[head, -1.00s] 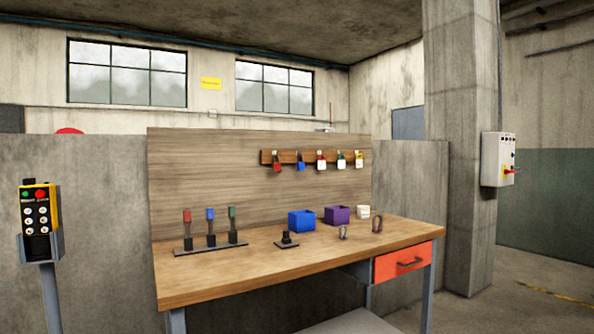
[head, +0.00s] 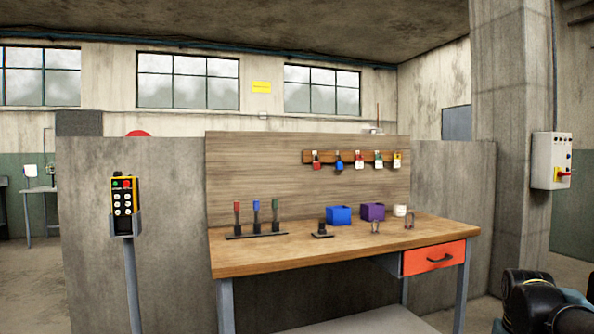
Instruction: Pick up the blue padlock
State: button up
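The blue padlock (head: 339,165) hangs on the wooden rack (head: 322,158) fixed to the board behind the workbench. It is second from the left, between a red padlock (head: 316,163) and a padlock with a white and red front (head: 360,163). It is small in this view, and how it hangs cannot be made out. A black part of my arm shows at the lower right edge, far from the padlock. My gripper is not in view.
The wooden workbench (head: 300,258) stands in front of the rack. On it are three coloured levers (head: 257,230), a blue box (head: 339,215) and a purple box (head: 373,211). A control pendant on a post (head: 124,200) stands left of the bench.

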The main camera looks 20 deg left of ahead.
aim_at(339, 165)
jog(key=u, duration=0.85)
jog(key=i, duration=1)
